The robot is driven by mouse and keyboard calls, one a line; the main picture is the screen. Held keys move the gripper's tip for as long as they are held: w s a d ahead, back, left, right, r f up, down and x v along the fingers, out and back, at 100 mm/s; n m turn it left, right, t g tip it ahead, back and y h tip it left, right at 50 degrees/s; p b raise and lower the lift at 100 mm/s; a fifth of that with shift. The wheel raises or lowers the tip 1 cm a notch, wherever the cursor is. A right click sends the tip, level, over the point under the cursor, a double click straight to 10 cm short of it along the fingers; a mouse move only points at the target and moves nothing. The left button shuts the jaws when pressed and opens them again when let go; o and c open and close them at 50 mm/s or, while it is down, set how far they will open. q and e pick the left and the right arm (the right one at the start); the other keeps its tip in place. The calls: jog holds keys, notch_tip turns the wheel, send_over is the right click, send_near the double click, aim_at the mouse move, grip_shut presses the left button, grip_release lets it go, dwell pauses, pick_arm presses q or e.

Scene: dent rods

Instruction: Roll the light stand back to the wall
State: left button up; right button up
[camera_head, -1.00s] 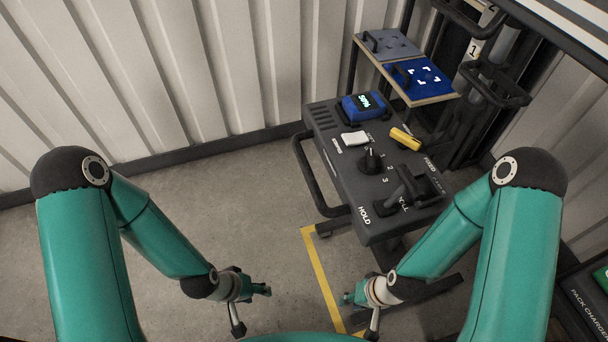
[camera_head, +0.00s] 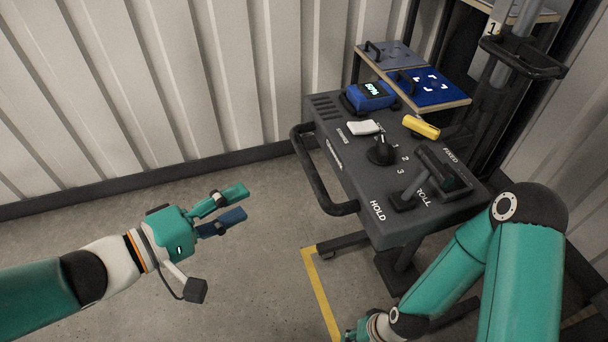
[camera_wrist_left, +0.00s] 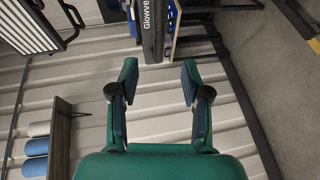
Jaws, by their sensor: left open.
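A dark wheeled stand with a console top (camera_head: 350,185) stands right of centre in the head view. It has a black loop handle (camera_head: 318,190) on its left side and a lever (camera_head: 409,193) between the words HOLD and ROLL. A dark upright post with a handle (camera_head: 525,62) rises behind it; I cannot tell if it belongs to the same stand. My left gripper (camera_head: 243,203) is open and empty, left of the loop handle and apart from it. Its spread fingers show in the left wrist view (camera_wrist_left: 158,80). My right gripper is mostly cut off at the bottom edge.
The console carries a blue display unit (camera_head: 368,97), a white block (camera_head: 363,128), a knob (camera_head: 381,150) and a yellow cylinder (camera_head: 421,127). A ribbed wall (camera_head: 150,90) stands behind. A yellow floor line (camera_head: 320,295) runs by the stand. Floor between gripper and wall is clear.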

aim_at(306, 170)
pick_arm(q)
jog(key=b+x, duration=0.5)
jog(key=x, duration=1)
jog(key=shift+w+d+f, duration=0.1)
jog(key=shift+w+d, duration=0.05)
jog(key=shift+d, duration=0.15)
jog(key=shift+w+d, duration=0.35)
grip_shut()
